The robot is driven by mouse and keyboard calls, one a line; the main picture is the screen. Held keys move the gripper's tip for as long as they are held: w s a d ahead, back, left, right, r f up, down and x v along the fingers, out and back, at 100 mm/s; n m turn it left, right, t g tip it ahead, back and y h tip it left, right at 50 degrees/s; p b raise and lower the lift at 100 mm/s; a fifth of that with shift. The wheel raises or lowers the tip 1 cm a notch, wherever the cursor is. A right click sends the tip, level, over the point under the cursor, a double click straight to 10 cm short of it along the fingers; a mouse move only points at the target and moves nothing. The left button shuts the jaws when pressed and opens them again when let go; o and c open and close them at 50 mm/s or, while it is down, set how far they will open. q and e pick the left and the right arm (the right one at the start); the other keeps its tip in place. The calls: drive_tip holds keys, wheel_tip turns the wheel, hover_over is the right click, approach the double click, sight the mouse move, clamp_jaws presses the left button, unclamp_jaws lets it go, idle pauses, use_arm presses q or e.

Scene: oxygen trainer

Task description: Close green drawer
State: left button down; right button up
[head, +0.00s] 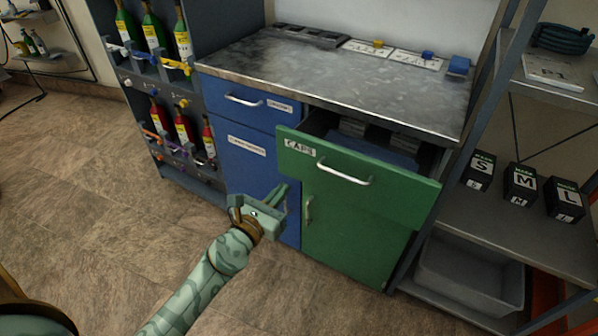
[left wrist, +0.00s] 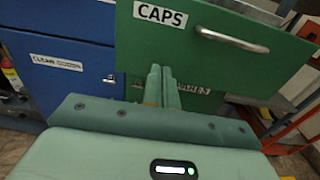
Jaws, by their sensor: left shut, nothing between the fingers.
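The green drawer (head: 390,188) with a CAPS label stands pulled out under the metal worktop, with dark contents visible inside. Its bar handle (head: 343,173) is silver. The drawer front also fills the upper part of the left wrist view (left wrist: 205,45). My left gripper (head: 283,193) is shut and empty, in front of the cabinet, below and left of the drawer's left end. In the left wrist view its fingers (left wrist: 161,75) point up close to the lower edge of the drawer front; I cannot tell whether they touch. My right gripper is not in view.
A green cabinet door (head: 355,235) is below the drawer. Blue drawers (head: 250,105) are to the left, with a bottle rack (head: 160,70) beyond. A shelf (head: 490,225) with black boxes and a grey bin (head: 470,275) stands right. The floor (head: 90,170) at left is clear.

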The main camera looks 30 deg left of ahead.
sight(304, 165)
use_arm(q)
drive_tip(key=w+b, duration=0.1)
drive_tip(key=w, duration=0.5)
drive_tip(key=shift+w+d+f, duration=0.1)
drive_tip(key=shift+w+f, duration=0.05)
drive_tip(key=shift+w, duration=0.9)
